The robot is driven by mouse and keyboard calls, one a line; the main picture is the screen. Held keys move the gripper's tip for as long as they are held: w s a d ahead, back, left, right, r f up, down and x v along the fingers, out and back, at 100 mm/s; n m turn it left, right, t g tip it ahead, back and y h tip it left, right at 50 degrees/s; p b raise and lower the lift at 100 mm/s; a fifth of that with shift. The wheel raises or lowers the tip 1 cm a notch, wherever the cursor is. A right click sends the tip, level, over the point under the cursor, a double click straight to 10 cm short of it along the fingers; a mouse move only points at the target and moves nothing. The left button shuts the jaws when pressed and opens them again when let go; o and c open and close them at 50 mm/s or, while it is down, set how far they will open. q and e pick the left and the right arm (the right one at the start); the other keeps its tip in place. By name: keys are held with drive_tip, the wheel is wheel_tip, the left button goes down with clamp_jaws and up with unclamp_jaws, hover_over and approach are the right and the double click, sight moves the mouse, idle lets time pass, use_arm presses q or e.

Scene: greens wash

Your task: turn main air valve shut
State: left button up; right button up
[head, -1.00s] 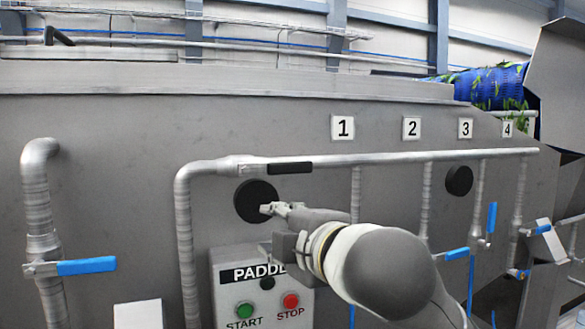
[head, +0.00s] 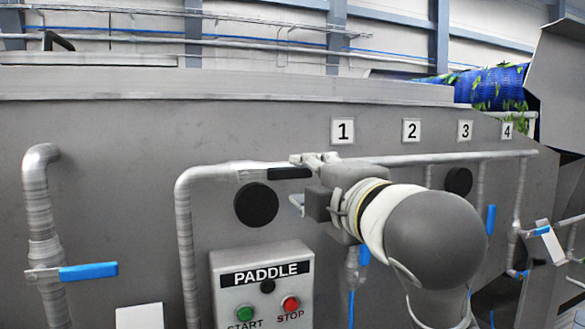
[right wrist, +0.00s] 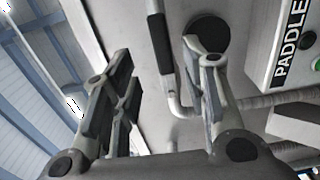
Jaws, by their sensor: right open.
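The valve handle I take for the main air valve is a black lever (head: 289,173) lying along the horizontal grey pipe, left of plate 1. My right gripper (head: 297,181) is at the right end of this lever, one fingertip above it and one below. In the right wrist view the black lever (right wrist: 160,55) shows between the two spread fingers of the open right gripper (right wrist: 157,60). I see no grip on it; whether the fingertips reach past the lever cannot be told. My left gripper is not in view.
A PADDLE box (head: 262,285) with green and red buttons sits below. A round black disc (head: 256,204) is on the wall beneath the lever. A blue-handled valve (head: 88,271) is on the left pipe; more blue handles hang at right.

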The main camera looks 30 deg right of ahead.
sight(294, 174)
drive_tip(key=p+x, duration=0.2)
drive_tip(key=x, duration=0.5)
drive_tip(key=shift+w+d, duration=0.15)
drive_tip(key=shift+d, duration=0.05)
drive_tip(key=shift+w+d+f+p, duration=0.1)
drive_tip(key=shift+w+p, duration=0.2)
drive_tip(key=shift+w, duration=0.3)
drive_tip(key=shift+c, duration=0.5)
clamp_jaws()
